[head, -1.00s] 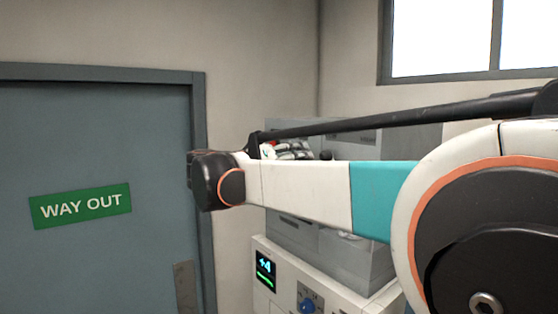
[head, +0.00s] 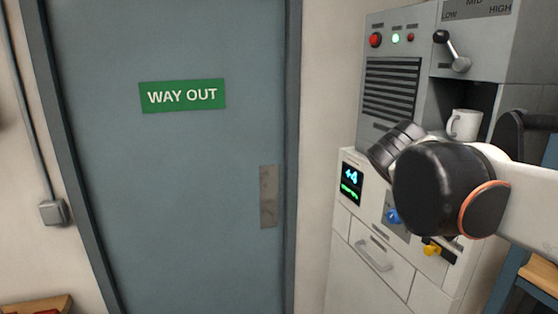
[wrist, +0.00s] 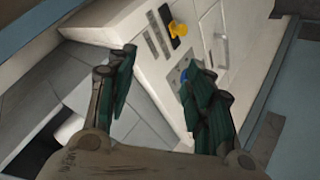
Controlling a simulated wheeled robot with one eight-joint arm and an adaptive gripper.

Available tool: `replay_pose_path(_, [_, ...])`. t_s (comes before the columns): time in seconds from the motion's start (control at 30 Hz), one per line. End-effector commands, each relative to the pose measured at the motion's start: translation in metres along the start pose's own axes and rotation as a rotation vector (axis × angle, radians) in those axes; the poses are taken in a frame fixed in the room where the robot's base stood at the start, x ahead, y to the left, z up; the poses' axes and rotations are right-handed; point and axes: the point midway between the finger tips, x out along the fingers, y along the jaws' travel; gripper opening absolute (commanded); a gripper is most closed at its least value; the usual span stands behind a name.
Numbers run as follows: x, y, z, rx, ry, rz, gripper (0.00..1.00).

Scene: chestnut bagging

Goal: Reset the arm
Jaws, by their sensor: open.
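My gripper is open in the wrist view (wrist: 160,85), with its two dark green fingers apart and nothing between them. Beyond the fingers is the white front of a machine (wrist: 140,30) with a yellow knob (wrist: 178,29) and a blue knob. In the head view my dark wrist joint and white arm link reach in from the right, in front of the machine (head: 345,225).
A white mug (head: 464,124) stands in the machine's recess, close to my arm. A blue door (head: 110,200) with a green WAY OUT sign (head: 182,95) fills the left. A wooden surface (head: 35,304) shows at lower left.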

Motion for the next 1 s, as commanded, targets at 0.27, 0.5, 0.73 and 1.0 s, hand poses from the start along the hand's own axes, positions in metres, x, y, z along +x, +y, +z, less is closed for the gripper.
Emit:
replay_pose_path(0.27, [0.051,-0.089,0.149,-0.007,-0.031,-0.280,0.48])
replay_pose_path(0.5, [0.078,-0.161,0.249,0.014,-0.007,-0.498,0.48])
replay_pose_path(0.73, [0.087,-0.196,0.292,0.033,0.021,-0.604,0.48])
replay_pose_path(1.0, [0.085,-0.198,0.294,0.035,0.026,-0.618,0.48])
